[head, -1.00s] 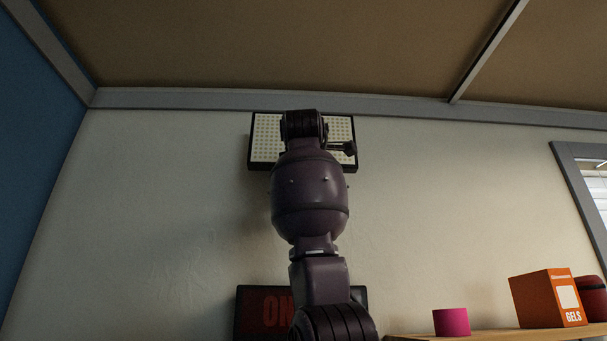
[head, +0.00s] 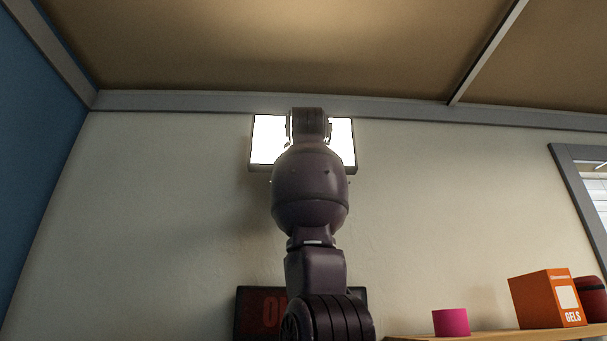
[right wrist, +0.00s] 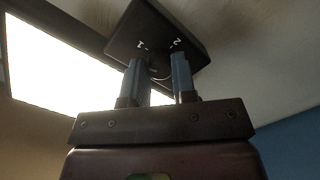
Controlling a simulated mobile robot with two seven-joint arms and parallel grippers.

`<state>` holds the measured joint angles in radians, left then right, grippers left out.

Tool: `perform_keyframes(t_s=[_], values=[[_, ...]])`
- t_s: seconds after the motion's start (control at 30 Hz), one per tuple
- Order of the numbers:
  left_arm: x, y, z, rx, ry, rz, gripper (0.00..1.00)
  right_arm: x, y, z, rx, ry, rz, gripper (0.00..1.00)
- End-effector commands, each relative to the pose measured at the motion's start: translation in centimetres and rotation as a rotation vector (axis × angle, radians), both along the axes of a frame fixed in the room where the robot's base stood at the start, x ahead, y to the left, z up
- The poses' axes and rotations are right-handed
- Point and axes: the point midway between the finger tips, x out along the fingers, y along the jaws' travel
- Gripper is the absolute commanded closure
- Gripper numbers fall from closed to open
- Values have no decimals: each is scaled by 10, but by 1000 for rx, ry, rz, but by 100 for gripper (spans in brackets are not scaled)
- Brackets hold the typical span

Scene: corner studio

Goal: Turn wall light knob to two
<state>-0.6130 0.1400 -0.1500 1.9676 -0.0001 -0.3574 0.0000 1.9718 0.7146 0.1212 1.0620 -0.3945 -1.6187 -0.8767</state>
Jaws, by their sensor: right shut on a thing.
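The wall light (head: 268,140) is a rectangular panel high on the wall, glowing bright white. It also shows at the left of the right wrist view (right wrist: 50,70). A dark control box (right wrist: 150,22) with white marks 1 and 2 sits beside it in that view. My right gripper (right wrist: 160,75) reaches up to this box and is shut on the knob, which is mostly hidden between the blue-grey fingers. I cannot tell exactly where the knob points. In the head view my right arm covers the gripper and the middle of the light. My left gripper is not in view.
A dark sign with red letters (head: 255,312) is on the wall below, partly behind my arm. A shelf (head: 480,335) at lower right holds a pink cylinder (head: 451,322), an orange box (head: 547,299) and a red object (head: 591,299). The wall at left is clear.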

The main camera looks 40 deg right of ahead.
Motion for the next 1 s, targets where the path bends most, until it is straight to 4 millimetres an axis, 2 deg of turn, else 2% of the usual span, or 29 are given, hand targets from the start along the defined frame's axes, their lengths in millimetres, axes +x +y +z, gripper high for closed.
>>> perform_keyframes(t_s=[1.0], values=[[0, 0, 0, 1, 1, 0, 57, 0, 0, -1, 740, -621, 1, 98]])
